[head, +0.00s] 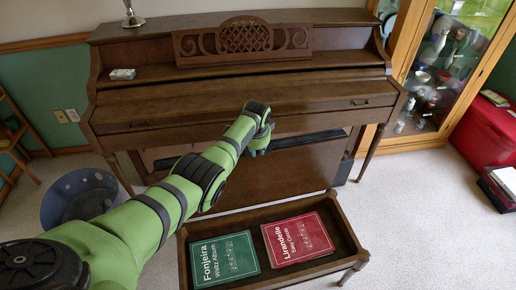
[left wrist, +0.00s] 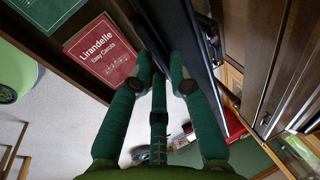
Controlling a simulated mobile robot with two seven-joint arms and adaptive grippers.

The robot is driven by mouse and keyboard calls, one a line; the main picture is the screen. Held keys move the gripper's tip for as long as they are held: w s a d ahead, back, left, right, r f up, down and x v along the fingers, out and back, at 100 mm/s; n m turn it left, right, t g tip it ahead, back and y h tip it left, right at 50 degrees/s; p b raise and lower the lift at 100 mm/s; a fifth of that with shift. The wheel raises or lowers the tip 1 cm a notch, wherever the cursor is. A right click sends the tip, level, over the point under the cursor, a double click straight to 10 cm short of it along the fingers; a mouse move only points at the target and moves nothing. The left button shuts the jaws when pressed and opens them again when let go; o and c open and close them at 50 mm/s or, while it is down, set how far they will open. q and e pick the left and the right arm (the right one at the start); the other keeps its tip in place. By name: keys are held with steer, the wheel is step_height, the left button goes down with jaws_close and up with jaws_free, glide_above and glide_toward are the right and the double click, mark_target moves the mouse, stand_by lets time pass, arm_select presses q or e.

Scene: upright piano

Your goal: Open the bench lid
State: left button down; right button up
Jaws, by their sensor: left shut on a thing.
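The piano bench stands open at the lower middle of the head view, with its box rim (head: 348,225) showing. The bench lid (head: 290,170) is raised and stands nearly upright at the bench's back, toward the piano. My left gripper (head: 259,142) is at the lid's upper edge, shut on it. In the left wrist view the fingers (left wrist: 161,72) come up against the dark lid (left wrist: 203,70). The exact contact is partly hidden by the fingers. My right gripper is in neither view.
A green book (head: 225,258) and a red book (head: 298,240) lie in the bench box. The piano (head: 240,95) stands close behind the lid. A grey-blue bin (head: 75,203) is at left, a red chest (head: 485,138) at right. Carpet is clear at right.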

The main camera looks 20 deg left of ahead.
arm_select(q)
steer(key=shift+w+a, duration=0.15)
steer(key=shift+a, duration=0.1)
steer(key=c, duration=1.2)
jaws_free()
steer(key=shift+r, duration=0.1)
steer(key=shift+c, duration=0.2)
steer(key=v, duration=1.2)
steer(key=shift+d, duration=0.1)
steer(key=shift+c, duration=0.4)
